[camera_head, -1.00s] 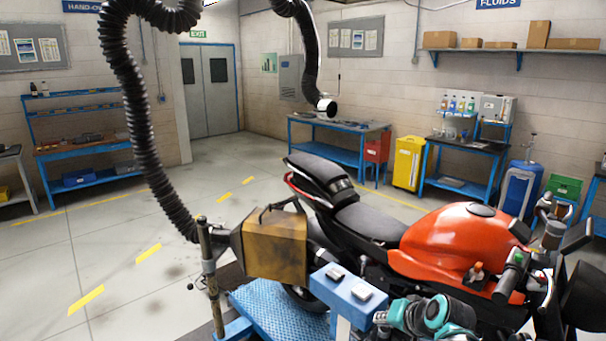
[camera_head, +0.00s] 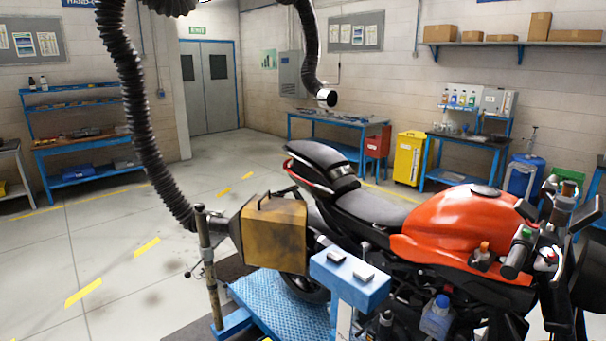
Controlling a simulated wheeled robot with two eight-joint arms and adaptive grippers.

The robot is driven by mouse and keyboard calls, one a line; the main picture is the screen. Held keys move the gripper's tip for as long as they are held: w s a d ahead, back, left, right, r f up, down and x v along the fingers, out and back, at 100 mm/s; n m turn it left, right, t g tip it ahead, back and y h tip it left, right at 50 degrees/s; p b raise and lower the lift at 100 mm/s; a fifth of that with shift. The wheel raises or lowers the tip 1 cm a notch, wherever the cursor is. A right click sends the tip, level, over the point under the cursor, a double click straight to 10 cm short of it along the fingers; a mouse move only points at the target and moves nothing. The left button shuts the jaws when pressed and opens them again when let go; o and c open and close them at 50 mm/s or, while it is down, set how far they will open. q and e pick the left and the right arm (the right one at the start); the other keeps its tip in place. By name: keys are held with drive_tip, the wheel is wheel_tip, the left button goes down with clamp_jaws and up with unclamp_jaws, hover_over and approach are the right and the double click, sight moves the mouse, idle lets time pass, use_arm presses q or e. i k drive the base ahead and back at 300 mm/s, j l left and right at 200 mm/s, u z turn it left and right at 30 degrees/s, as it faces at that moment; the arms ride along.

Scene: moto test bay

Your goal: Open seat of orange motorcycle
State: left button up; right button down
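The orange motorcycle (camera_head: 455,222) stands at the right of the head view, with its tail toward the middle of the picture. Its black front seat (camera_head: 375,209) lies behind the orange tank and looks down. The raised black rear seat (camera_head: 318,158) sits on the tail, with red trim along its side. I cannot tell whether any part of the seat is unlatched. Neither of my grippers shows in the head view.
A yellow-brown box (camera_head: 272,235) on a stand and a blue post top (camera_head: 349,280) stand close to the bike's near side. A blue ramp (camera_head: 285,305) lies below. A black hose (camera_head: 135,100) hangs at left. The floor at left is clear.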

sight(362, 206)
drive_tip(key=z, duration=0.6)
drive_tip(key=i+j+z, duration=0.3)
drive_tip(key=j+z, duration=0.25)
drive_tip(key=j, duration=0.15)
drive_tip(key=i+j+z, duration=0.3)
drive_tip(key=j, duration=0.15)
drive_tip(key=k, duration=0.1)
